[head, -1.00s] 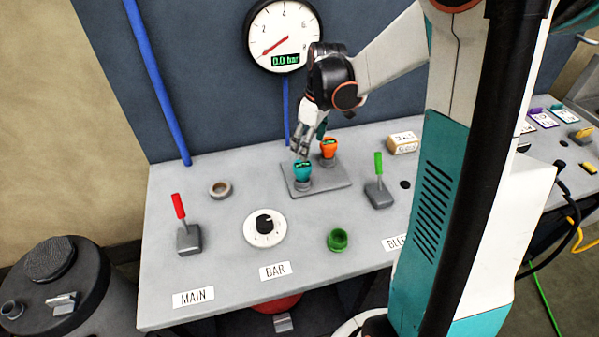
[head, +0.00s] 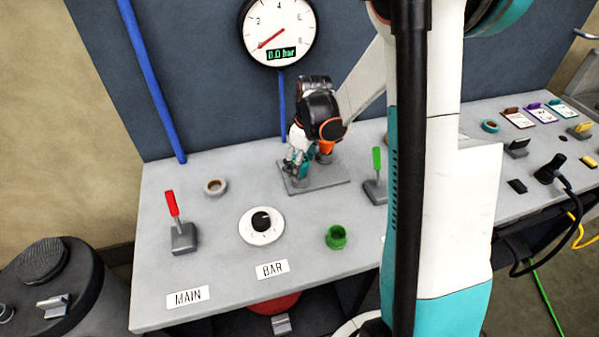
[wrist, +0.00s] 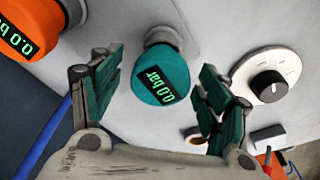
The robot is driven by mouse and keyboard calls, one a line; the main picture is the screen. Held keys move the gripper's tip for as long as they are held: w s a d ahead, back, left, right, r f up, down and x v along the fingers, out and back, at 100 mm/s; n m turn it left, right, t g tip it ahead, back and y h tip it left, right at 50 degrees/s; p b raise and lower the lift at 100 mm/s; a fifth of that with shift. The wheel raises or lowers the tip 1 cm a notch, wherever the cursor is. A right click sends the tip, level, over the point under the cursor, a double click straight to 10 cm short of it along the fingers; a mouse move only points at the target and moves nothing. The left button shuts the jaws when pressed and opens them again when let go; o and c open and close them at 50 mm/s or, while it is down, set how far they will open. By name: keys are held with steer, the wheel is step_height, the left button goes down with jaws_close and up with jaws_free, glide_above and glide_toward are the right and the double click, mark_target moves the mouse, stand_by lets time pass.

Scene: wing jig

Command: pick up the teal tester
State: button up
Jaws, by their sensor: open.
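The teal tester (wrist: 160,78) has a rounded head with a lit "0.0 bar" display and stands on a grey stub in the wrist view. My gripper (wrist: 155,90) is open, with one finger on each side of the tester's head and gaps showing on both sides. In the head view my gripper (head: 292,168) is down over the grey plate (head: 328,178), and the teal tester (head: 304,172) is mostly hidden behind the fingers.
An orange tester (head: 325,149) stands close beside on the same plate. The green-handled lever (head: 376,175), the BAR dial (head: 261,225), a green ring cup (head: 336,237), a tan ring (head: 215,187) and the red-handled lever (head: 176,222) stand around it on the bench.

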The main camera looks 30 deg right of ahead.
steer(key=shift+c, duration=0.2)
steer(key=c, duration=1.1)
steer(key=shift+r, duration=0.15)
steer(key=shift+r+p, duration=3.35)
steer(key=shift+r, duration=8.1)
steer(key=shift+f, duration=0.1)
